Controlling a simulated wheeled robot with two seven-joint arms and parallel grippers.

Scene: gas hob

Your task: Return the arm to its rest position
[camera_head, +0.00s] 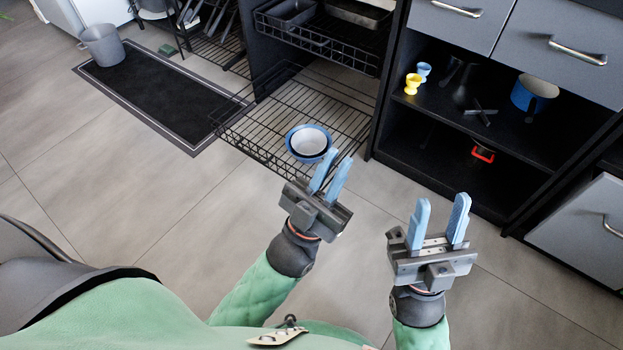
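My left gripper (330,172) has blue fingers, held apart with nothing between them. It is in front of the pulled-out wire rack, just right of and below a blue bowl with a white inside (309,141) in the picture. My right gripper (440,219) is also open and empty. It is held over the floor in front of the dark cabinet. Both green-sleeved arms come up from the bottom of the view.
The lower wire rack (262,112) sticks out into the room. An open black shelf (500,130) holds yellow (412,84) and blue (424,70) cups and a blue pot (533,92).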

